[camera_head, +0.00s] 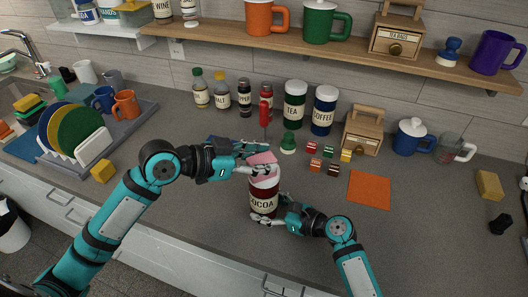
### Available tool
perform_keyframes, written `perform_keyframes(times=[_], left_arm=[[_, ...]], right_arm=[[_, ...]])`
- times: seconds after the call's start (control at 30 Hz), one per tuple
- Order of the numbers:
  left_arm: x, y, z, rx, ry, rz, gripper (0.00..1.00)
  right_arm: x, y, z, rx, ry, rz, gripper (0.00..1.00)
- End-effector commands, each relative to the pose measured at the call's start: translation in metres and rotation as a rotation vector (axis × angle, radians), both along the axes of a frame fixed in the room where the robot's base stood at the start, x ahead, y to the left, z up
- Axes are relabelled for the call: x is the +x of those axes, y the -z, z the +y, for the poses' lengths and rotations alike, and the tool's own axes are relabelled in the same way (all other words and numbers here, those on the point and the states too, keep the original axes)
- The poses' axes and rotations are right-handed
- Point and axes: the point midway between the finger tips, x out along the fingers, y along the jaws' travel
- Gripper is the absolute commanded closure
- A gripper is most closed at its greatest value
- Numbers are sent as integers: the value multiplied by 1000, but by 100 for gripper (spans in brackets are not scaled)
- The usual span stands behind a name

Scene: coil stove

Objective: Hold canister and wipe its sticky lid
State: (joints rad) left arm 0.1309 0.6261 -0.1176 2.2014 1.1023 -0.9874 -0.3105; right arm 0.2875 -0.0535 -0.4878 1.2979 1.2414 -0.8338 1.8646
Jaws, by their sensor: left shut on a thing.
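The canister (263,203) has a dark red body, a label reading COCOA and a pale top. It looks upright above or on the counter. My left gripper (254,171) is shut on a pink sponge or cloth (263,158) at the canister's lid.
TEA (294,105) and COFFEE (324,110) canisters stand behind, near a wooden drawer box (363,130). Small coloured boxes and an orange cloth (369,190) lie to the right. A dish rack (105,125) is at left. The counter's front right is clear.

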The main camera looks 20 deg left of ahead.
Motion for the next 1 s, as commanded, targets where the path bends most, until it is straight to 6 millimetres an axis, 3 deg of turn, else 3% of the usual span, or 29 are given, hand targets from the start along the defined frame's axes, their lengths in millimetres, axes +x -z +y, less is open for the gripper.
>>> perform_keyframes(times=[0.1,0.17,0.7,1.0], left_arm=[[-4,-2,0,2,2,3,82],[-4,-21,0,5,2,-5,82],[-4,-70,0,1,0,-2,82],[-4,-82,0,1,0,1,82]], right_arm=[[1,0,0,1,2,-2,63],[1,-1,0,1,2,-1,63],[0,0,0,0,1,0,63],[0,0,0,0,0,0,63]])
